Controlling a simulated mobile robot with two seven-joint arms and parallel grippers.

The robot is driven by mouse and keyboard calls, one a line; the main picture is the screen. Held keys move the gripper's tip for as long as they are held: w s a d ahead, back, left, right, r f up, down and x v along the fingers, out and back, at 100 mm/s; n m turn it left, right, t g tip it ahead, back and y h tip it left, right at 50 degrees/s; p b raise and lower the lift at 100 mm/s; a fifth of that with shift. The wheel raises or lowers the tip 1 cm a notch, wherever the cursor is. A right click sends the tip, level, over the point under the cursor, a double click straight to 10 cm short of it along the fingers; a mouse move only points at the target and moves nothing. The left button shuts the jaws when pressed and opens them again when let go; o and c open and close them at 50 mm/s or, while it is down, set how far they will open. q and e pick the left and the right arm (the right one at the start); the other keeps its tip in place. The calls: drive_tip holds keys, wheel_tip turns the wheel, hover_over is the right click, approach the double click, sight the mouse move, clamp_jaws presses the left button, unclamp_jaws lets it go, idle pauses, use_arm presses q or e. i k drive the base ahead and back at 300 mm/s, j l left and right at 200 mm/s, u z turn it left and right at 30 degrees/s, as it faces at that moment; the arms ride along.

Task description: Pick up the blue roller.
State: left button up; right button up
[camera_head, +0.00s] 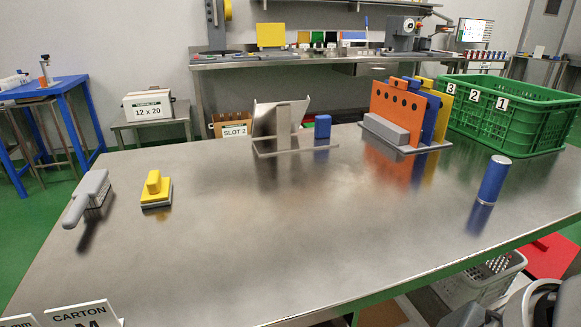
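A blue cylinder (494,180), which fits the blue roller, stands upright near the right end of the steel table (270,240). Its top is lighter and rounded at the edge, and its reflection shows in the tabletop below. Nothing touches it. Neither of my grippers shows in the head view. Grey and white rounded parts at the bottom right corner look like part of my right arm; no fingers can be made out there.
A green crate (490,118) and a rack with orange, blue and yellow plates (397,115) stand behind the roller. A metal stand (280,125) and small blue block (322,126) are at centre back. A yellow-handled block (155,191) and grey-handled tool (88,197) lie left. The table's middle is clear.

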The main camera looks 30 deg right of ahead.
sight(499, 167)
drive_tip(key=z, duration=2.15)
